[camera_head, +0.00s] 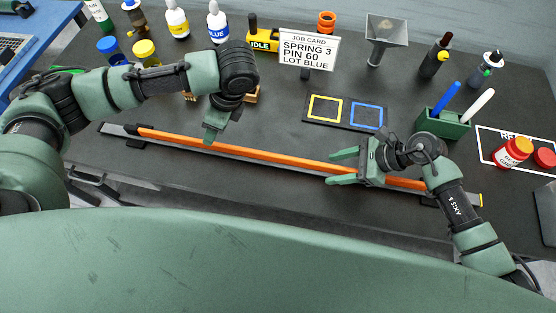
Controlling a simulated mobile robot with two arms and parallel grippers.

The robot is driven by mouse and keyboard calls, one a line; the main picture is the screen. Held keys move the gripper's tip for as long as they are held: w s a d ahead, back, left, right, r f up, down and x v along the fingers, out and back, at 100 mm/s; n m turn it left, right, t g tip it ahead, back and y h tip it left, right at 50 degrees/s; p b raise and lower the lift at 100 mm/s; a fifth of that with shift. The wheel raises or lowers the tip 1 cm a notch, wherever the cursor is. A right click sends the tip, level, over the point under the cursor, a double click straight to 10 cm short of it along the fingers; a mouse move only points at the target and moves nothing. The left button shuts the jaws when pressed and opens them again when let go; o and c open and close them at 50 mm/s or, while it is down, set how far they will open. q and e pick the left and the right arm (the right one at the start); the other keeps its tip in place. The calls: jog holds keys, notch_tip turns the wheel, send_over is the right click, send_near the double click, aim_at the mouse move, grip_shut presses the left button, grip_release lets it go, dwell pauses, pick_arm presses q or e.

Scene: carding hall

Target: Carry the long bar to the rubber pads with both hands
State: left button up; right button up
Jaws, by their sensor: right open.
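The long orange bar (270,156) lies slanting across the front of the dark table, along a grey rail. My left gripper (210,139) points down at the bar's left half, its tips at or just above the bar; its jaw gap is hidden. My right gripper (331,168) is open over the bar's right half, one finger on the far side and one on the near side in the picture; contact cannot be told. Small black pads show by the rail's left end (134,143) and right end (428,201); whether these are the rubber pads is unclear.
A job card (309,49) stands at the back, with bottles and a funnel (386,34) around it. A mat with yellow and blue squares (344,112) lies behind the bar.

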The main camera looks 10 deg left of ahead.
jog(key=shift+d+r, duration=0.1)
jog(key=shift+d, duration=0.05)
pick_arm(q)
jog(key=shift+v, duration=1.1)
pick_arm(e)
jog(key=v, duration=1.1)
jog(key=shift+d+r, duration=0.2)
jog(key=shift+r, duration=0.05)
jog(key=shift+f, duration=0.1)
